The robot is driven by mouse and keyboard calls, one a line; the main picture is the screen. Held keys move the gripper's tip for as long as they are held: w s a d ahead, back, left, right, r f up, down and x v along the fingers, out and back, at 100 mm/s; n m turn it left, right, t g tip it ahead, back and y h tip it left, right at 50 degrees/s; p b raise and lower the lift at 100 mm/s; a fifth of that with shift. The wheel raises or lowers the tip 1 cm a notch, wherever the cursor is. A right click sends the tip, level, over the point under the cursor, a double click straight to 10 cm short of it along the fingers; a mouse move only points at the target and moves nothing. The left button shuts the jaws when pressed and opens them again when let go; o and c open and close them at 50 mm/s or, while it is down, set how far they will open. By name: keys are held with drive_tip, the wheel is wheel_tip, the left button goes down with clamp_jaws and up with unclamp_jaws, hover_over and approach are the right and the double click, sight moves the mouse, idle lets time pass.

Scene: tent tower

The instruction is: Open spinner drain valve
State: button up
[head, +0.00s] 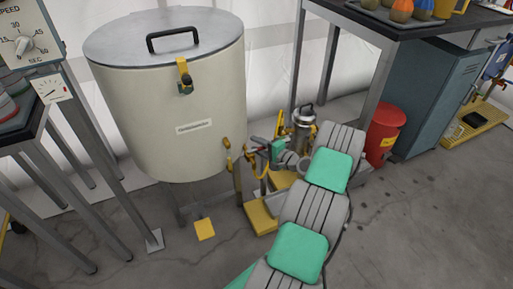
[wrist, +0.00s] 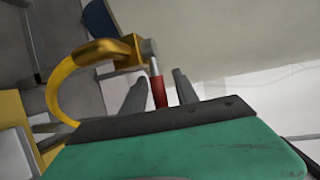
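The spinner (head: 170,100) is a cream drum with a grey lid, standing on legs at the left in the head view. Its brass drain valve (head: 229,144) is low on its right side. In the wrist view the brass valve (wrist: 105,50) has a curved yellow hose or spout and a metal lever with a red grip (wrist: 158,92). My gripper (wrist: 162,78) has its two dark fingers apart, one on each side of the red grip, with narrow gaps visible. In the head view my gripper (head: 264,150) is beside the valve, partly hidden by my arm.
A yellow block (head: 262,217) and a steel canister (head: 304,118) are close to my gripper. A red bin (head: 383,133) stands right of my arm, under a workbench (head: 365,32). A yellow plate (head: 204,229) lies on the floor. Open floor is at the lower right.

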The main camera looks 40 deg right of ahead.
drive_tip(key=shift+c, duration=0.5)
clamp_jaws()
idle(0.9)
